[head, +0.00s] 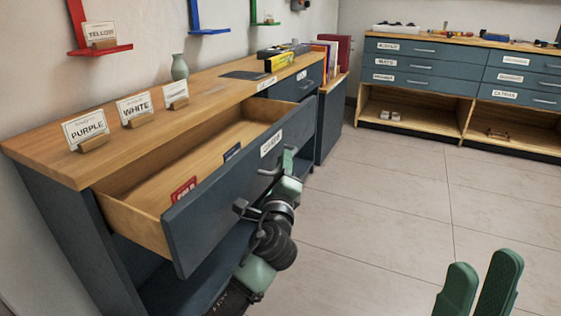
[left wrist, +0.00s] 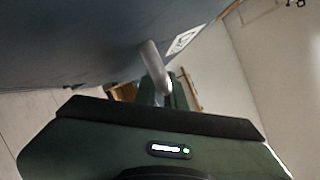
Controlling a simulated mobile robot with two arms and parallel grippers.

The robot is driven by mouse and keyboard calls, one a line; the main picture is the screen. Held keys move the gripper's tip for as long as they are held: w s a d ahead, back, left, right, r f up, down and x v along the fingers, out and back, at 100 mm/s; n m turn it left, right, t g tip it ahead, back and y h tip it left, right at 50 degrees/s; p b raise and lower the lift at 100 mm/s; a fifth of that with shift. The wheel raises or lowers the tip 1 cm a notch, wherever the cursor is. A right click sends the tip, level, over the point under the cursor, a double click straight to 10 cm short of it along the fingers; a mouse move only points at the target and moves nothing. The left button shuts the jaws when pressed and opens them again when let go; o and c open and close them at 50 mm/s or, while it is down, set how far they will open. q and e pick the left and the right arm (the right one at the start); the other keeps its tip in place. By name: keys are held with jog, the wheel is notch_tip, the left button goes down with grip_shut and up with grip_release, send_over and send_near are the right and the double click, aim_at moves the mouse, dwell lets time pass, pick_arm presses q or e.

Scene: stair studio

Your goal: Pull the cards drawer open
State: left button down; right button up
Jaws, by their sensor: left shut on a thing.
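The cards drawer (head: 219,204) is pulled well out of the wooden-topped cabinet (head: 62,166). Its front is dark blue with a white label, and its wooden inside shows. A red card (head: 183,190) and a dark card (head: 232,152) lie inside. My left gripper (head: 284,186) is at the drawer front, shut on the grey drawer handle (left wrist: 153,66). In the head view the arm and gripper hide part of the handle. My right gripper (head: 479,290) is at the bottom right, its green fingers apart and empty, over the floor.
A second blue drawer unit (head: 450,75) stands at the back right. The tiled floor (head: 380,200) between is clear.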

pick_arm(q)
jog(key=shift+f, duration=0.15)
jog(key=c, duration=1.8)
grip_release()
jog(key=shift+o, duration=0.2)
jog(key=p+v, duration=0.2)
jog(key=v, duration=0.5)
jog(key=shift+s, duration=0.4)
